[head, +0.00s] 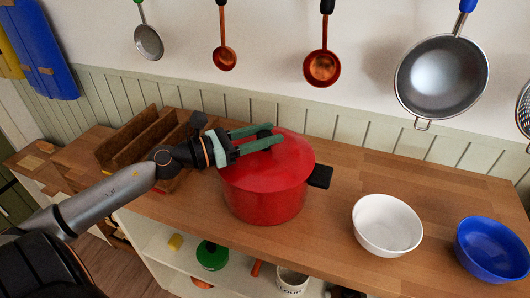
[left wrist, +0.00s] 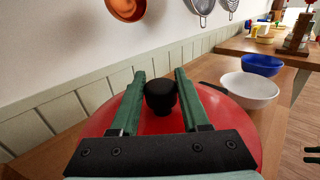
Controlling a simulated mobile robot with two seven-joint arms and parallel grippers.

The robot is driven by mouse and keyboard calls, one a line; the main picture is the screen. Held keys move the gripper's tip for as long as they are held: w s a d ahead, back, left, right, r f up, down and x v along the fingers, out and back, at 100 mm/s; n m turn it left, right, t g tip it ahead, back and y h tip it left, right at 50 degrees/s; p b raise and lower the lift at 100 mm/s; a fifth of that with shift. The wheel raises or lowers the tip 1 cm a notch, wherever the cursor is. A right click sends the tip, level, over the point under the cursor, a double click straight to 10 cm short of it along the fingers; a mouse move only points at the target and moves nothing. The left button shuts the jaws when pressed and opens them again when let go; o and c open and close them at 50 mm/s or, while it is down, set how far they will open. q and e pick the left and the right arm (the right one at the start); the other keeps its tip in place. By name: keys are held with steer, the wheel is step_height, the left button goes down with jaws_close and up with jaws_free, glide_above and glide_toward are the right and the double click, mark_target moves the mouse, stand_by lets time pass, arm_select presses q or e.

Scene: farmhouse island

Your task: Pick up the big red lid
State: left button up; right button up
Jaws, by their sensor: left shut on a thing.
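The big red lid (head: 290,162) sits on the red pot (head: 265,205) on the wooden counter, and it also shows in the left wrist view (left wrist: 225,115). Its black knob (left wrist: 160,95) stands upright between the green fingers of my left gripper (head: 274,134). The left gripper is shut on this knob, reaching across the lid from the left. In the head view the fingers mostly hide the knob. The lid rests level, with no gap to the pot that I can see.
A white bowl (head: 387,225) and a blue bowl (head: 490,248) stand right of the pot. A wooden divided box (head: 130,140) stands left, close to my arm. Ladles and a strainer (head: 440,80) hang on the wall above. A green-lidded pot (head: 212,255) sits on the shelf below.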

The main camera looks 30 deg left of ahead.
arm_select(q)
jaws_close()
stand_by(0.8)
